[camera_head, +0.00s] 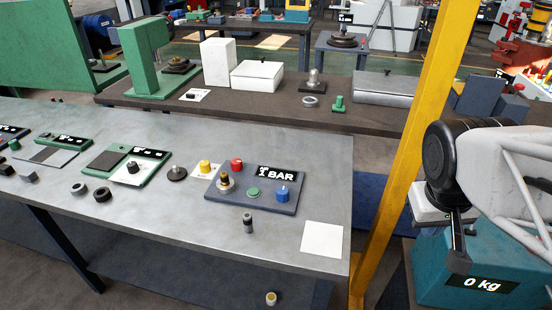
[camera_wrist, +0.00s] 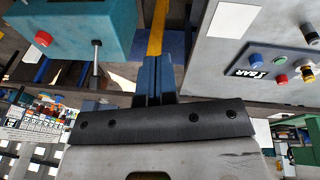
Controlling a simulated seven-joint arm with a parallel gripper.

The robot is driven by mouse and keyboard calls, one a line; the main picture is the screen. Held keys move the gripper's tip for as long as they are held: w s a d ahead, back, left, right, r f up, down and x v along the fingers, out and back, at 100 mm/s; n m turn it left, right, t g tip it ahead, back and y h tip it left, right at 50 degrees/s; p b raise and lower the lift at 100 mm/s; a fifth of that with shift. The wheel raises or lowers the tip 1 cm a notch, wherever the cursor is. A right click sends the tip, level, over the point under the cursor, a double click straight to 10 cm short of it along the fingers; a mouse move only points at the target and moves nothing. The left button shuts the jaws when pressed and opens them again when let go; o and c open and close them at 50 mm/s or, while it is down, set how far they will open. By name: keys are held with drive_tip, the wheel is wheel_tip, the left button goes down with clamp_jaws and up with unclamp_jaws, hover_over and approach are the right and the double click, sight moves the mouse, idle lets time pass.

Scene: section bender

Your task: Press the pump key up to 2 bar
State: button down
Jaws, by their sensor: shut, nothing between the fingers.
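The dark blue-grey pump panel (camera_head: 248,203) lies on the grey metal table. Its black display (camera_head: 280,175) reads "BAR" after a figure that is hard to make out. The panel carries a red button (camera_head: 237,164), a flat green key (camera_head: 254,192), a blue knob (camera_head: 282,193) and a brass-topped fitting (camera_head: 224,181). I cannot tell which one is the pump key. In the wrist view the panel (camera_wrist: 264,80) is at the right, with its green key (camera_wrist: 280,60). My gripper (camera_wrist: 154,62) is shut and empty, well away from the panel, right of the yellow post.
The yellow post (camera_head: 409,150) stands between my arm and the table (camera_head: 180,225). A teal box (camera_head: 436,280) reading "0 kg" is below my gripper. A small grey cylinder (camera_head: 248,222) and a white sheet (camera_head: 322,240) lie in front of the panel; a yellow knob (camera_head: 205,166) is left.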

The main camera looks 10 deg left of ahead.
drive_tip(key=w+a+f+n+h, duration=0.1)
drive_tip(key=w+a+n+h, duration=0.1)
drive_tip(key=w+a+n, duration=0.6)
drive_tip(key=n+t, duration=0.6)
drive_tip(key=n, duration=0.6)
hover_over(254, 192)
wheel_tip(254, 192, down, 11)
drive_tip(key=shift+f+h, duration=0.2)
drive_tip(key=shift+h, duration=0.2)
drive_tip(key=shift+f, duration=0.1)
drive_tip(key=shift+f, duration=4.3)
